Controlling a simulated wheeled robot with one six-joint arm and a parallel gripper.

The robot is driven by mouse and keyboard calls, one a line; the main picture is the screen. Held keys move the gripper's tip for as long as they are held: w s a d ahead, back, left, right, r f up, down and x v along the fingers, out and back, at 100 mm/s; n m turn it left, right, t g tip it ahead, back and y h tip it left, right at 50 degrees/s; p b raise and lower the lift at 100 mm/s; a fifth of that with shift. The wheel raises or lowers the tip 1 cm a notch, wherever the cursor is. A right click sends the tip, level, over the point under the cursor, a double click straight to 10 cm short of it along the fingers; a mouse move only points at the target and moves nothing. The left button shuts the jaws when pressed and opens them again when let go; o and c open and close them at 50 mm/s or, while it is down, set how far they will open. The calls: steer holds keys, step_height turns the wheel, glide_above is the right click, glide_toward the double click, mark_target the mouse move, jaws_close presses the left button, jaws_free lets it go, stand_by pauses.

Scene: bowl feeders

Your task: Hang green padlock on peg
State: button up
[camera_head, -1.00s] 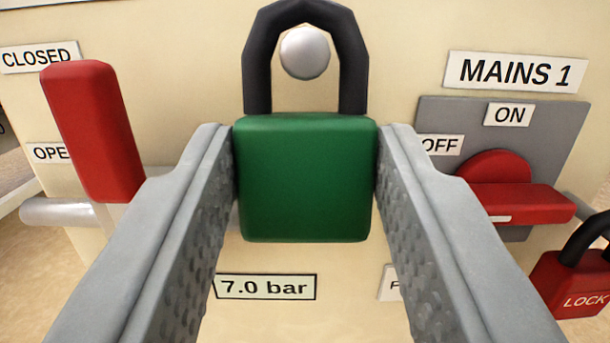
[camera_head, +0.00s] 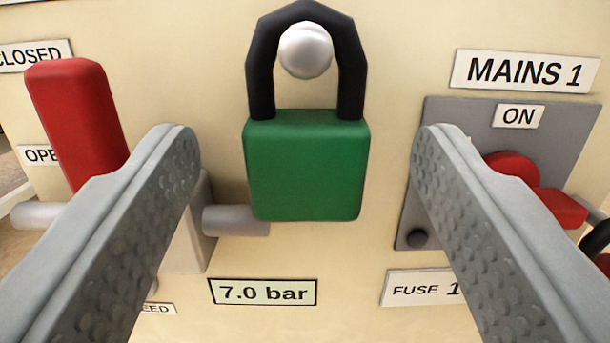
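The green padlock (camera_head: 306,168) hangs upright in the middle of the view, with its dark shackle (camera_head: 262,65) looped over the round silver peg (camera_head: 306,50). The peg's head shows inside the top of the shackle. My gripper (camera_head: 300,150) is open, with one finger on each side of the padlock and a clear gap between each finger and the green body. Nothing is between the fingers except the padlock, and they do not touch it.
A red valve handle (camera_head: 78,120) is on the left, with a grey pipe (camera_head: 236,220) behind my left finger. A grey switch plate (camera_head: 560,130) with a red knob (camera_head: 512,167) is on the right. The "7.0 bar" label (camera_head: 262,292) is below.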

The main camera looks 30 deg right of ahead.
steer(key=v, duration=1.7)
steer(key=s+a+r+n+t+y, duration=0.1)
steer(key=s+a+r+y, duration=0.15)
steer(key=r, duration=0.65)
steer(key=s+a+r+n+y, duration=0.1)
steer(key=r+y, duration=0.2)
steer(key=r, duration=0.7)
steer(key=s+a+r+n+t+y, duration=0.1)
steer(key=a+r+y, duration=0.15)
steer(key=r, duration=0.65)
steer(key=s+r+n+y, duration=0.1)
steer(key=s+r, duration=0.4)
steer(key=s, duration=0.3)
steer(key=s+a+r+n+y, duration=0.1)
steer(key=s+r, duration=0.4)
steer(key=s, duration=0.3)
steer(key=s+a+r+n+g+y, duration=0.1)
steer(key=s+r, duration=0.5)
steer(key=s, duration=0.3)
steer(key=shift+n, duration=0.4)
steer(key=shift+r, duration=0.1)
